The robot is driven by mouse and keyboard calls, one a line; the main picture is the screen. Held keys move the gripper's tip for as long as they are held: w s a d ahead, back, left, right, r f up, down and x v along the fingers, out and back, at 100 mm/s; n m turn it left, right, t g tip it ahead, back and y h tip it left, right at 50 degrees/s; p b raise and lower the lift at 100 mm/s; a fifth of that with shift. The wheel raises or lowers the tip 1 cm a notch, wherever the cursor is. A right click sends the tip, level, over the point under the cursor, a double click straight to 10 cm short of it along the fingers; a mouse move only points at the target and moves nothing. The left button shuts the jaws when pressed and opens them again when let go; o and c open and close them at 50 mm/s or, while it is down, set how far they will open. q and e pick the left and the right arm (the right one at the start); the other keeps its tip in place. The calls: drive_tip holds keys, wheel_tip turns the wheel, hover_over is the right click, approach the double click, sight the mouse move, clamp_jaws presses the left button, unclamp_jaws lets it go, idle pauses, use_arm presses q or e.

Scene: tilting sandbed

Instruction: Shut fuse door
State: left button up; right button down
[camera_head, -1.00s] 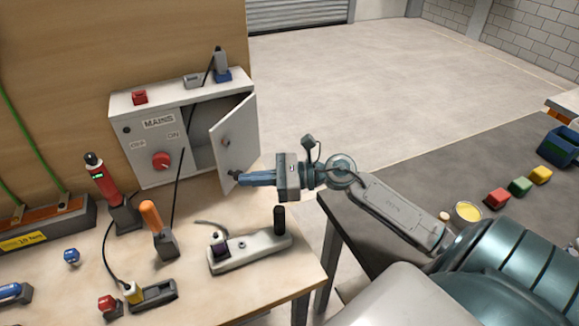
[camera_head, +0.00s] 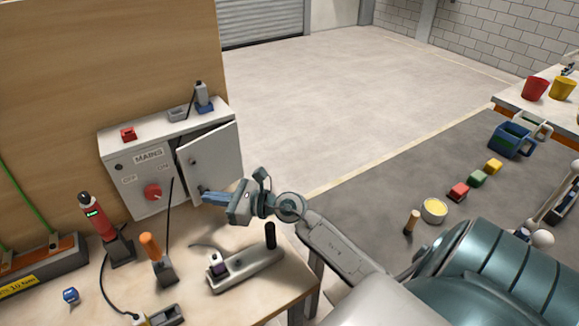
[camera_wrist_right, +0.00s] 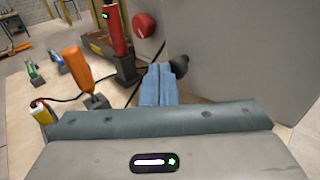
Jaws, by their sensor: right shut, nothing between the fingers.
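The fuse door (camera_head: 217,160) is the light grey panel on the right half of the MAINS box (camera_head: 135,178). In the right wrist view the shut fingers (camera_wrist_right: 160,85) lie beside the dark knob (camera_wrist_right: 179,65), with the door (camera_wrist_right: 240,50) filling the right side. I cannot tell whether they touch. My left gripper is not in view.
A red rotary switch (camera_head: 153,191) sits on the box front. A black cable hangs down past the gap. On the bench stand a red tester (camera_head: 97,216), an orange-handled tool (camera_head: 152,246) and a grey block with a black post (camera_head: 246,268).

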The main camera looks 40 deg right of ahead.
sight(201, 192)
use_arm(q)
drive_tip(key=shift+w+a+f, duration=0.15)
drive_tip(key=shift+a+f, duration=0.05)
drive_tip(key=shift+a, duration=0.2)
use_arm(e)
drive_tip(key=shift+w+d+x, duration=0.15)
drive_tip(key=shift+d+x, duration=0.05)
drive_tip(key=shift+x, duration=0.8)
drive_tip(key=shift+w+d+x, duration=0.15)
drive_tip(key=shift+d+x, duration=0.05)
drive_tip(key=shift+x, duration=0.8)
